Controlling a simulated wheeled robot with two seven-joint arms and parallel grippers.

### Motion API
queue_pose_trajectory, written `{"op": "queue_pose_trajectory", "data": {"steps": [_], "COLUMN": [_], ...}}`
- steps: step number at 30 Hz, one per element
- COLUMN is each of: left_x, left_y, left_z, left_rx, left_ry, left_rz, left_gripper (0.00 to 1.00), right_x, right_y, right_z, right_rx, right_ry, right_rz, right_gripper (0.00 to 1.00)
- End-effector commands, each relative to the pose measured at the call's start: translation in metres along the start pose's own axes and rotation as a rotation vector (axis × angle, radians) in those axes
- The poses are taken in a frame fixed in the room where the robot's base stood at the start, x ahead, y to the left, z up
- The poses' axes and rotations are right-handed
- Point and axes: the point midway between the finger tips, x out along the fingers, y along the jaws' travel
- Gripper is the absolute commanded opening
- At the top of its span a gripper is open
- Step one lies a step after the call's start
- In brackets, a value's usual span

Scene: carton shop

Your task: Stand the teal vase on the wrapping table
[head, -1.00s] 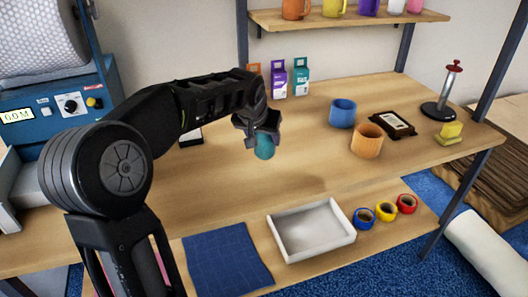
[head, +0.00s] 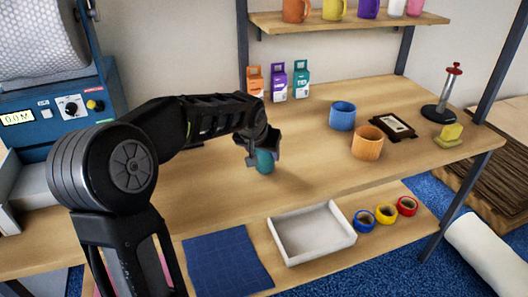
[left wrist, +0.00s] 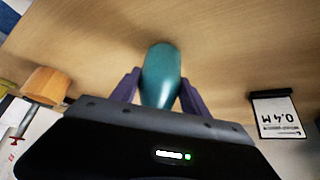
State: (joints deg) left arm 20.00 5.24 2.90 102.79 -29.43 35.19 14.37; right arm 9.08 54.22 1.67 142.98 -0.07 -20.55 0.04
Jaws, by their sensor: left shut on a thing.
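The teal vase (head: 265,162) is held in my left gripper (head: 262,150), low over the middle of the wooden wrapping table (head: 225,182). In the left wrist view the vase (left wrist: 162,75) sits between the two fingers, with bare wood beyond it. The fingers and gripper body hide part of the vase in the head view. I cannot tell whether its base touches the table. My right gripper is not in view.
Three boxes, including a teal one (head: 301,79), stand behind. A white tray (head: 318,258) lies on the lower shelf. Table around the vase is clear.

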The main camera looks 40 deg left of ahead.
Motion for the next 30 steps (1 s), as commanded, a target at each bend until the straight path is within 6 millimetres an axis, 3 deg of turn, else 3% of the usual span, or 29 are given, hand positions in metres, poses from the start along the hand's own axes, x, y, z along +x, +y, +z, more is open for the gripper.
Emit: {"op": "queue_pose_trajectory", "data": {"steps": [2, 3, 10, 22, 30], "left_x": [0.003, 0.002, 0.002, -0.004, -0.046], "left_y": [0.0, 0.0, 0.0, 0.0, 0.0], "left_z": [0.002, 0.001, 0.001, -0.001, -0.002], "left_rx": [0.0, 0.0, 0.0, 0.0, -0.001], "left_ry": [0.002, 0.0, 0.0, 0.002, 0.005], "left_rz": [0.0, 0.0, 0.0, 0.0, 0.0], "left_gripper": [0.03, 0.56, 0.74, 0.75, 0.75], "right_x": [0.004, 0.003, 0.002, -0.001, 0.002], "right_y": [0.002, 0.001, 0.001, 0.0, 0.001], "right_z": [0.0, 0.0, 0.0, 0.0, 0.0], "right_rx": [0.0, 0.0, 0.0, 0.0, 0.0], "right_ry": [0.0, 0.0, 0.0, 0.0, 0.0], "right_rz": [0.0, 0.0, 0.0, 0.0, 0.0], "right_gripper": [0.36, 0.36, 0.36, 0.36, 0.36]}}
